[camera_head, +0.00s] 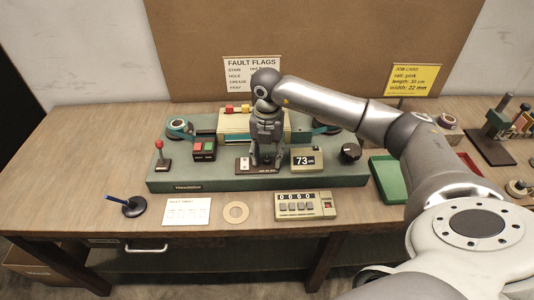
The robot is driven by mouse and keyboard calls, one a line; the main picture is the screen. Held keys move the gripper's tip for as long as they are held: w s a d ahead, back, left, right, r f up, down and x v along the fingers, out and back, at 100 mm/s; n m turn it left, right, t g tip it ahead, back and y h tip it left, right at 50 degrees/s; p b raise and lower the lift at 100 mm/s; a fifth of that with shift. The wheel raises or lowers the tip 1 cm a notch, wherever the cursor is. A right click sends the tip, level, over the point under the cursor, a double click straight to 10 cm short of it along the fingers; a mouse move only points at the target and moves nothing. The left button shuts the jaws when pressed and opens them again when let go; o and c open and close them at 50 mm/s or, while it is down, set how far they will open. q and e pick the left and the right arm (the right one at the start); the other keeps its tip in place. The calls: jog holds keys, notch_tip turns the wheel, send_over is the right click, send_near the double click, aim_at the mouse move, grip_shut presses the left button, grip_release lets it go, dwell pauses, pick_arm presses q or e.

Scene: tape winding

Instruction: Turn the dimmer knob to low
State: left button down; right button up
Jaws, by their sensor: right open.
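My right gripper (265,158) points down over a small dark-based panel (243,164) at the front middle of the green winding machine (218,180). It is open. Its fingers cover part of the panel, so I cannot tell whether a knob sits between them or whether they touch anything. A round black knob (351,152) shows uncovered at the machine's right end, clear of the gripper. I cannot tell which control is the dimmer, nor its setting. My left gripper is not in view.
Red and green buttons (203,149) and a red-topped lever (161,153) are to the left. A counter (305,205), a tape ring (236,212) and a white card (187,211) lie in front. A green tray (389,178) is at right.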

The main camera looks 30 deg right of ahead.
aim_at(267, 158)
jog(key=shift+r, duration=0.1)
notch_tip(267, 158, up, 12)
dwell(0.4)
jog(key=shift+f, duration=0.2)
